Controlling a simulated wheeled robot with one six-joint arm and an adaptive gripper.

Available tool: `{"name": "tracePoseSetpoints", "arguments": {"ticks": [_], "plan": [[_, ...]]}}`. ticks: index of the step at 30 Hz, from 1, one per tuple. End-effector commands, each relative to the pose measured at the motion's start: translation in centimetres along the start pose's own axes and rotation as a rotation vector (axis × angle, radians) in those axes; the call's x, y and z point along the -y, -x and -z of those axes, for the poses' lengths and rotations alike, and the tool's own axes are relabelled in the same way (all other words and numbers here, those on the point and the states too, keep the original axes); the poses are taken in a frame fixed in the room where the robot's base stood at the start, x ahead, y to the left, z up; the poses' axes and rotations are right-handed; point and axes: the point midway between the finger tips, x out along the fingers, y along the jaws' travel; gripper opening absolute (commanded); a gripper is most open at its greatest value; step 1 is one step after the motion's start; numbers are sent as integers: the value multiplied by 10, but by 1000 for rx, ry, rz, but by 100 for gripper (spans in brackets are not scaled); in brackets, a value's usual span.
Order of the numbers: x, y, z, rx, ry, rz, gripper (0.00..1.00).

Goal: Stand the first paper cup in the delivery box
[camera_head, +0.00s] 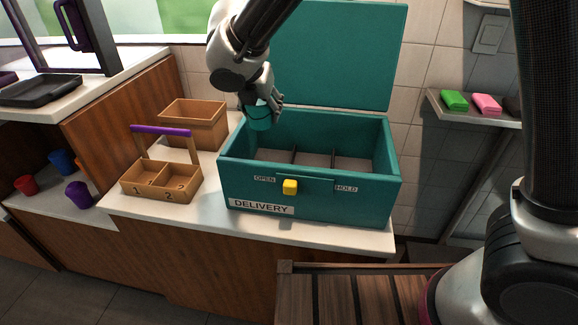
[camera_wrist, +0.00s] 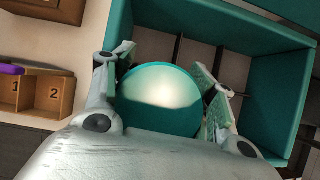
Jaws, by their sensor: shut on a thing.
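A teal paper cup (camera_head: 259,116) is held in my gripper (camera_head: 264,101), over the back left part of the delivery box. In the wrist view the round teal cup (camera_wrist: 160,98) sits between the two fingers of my gripper (camera_wrist: 168,85), which press on its sides. The teal delivery box (camera_head: 310,194) stands on the white counter with its lid (camera_head: 335,55) raised at the back. Dividers split its inside into compartments, and the floor I can see is bare. The cup's lower side shows above the box's left compartment; its exact height over the rim is hard to tell.
A wooden carrier (camera_head: 184,187) with slots 1 and 2 and a purple handle stands empty left of the box. A wooden bin (camera_head: 194,124) is behind it. Red, blue and purple cups (camera_head: 78,194) sit on a lower shelf at left. Sponges (camera_head: 455,100) lie on the right shelf.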

Motion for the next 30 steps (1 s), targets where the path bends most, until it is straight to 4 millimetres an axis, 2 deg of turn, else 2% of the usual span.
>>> {"name": "tracePoseSetpoints", "arguments": {"ticks": [6, 12, 17, 24, 30], "plan": [[2, -57, 32, -3, 2, 6, 28], [1, -93, 53, -2, 0, 4, 28], [1, -105, 59, -1, -2, 2, 28], [1, -134, 76, -2, 0, 2, 28], [0, -137, 78, -1, -2, 0, 28]]}}
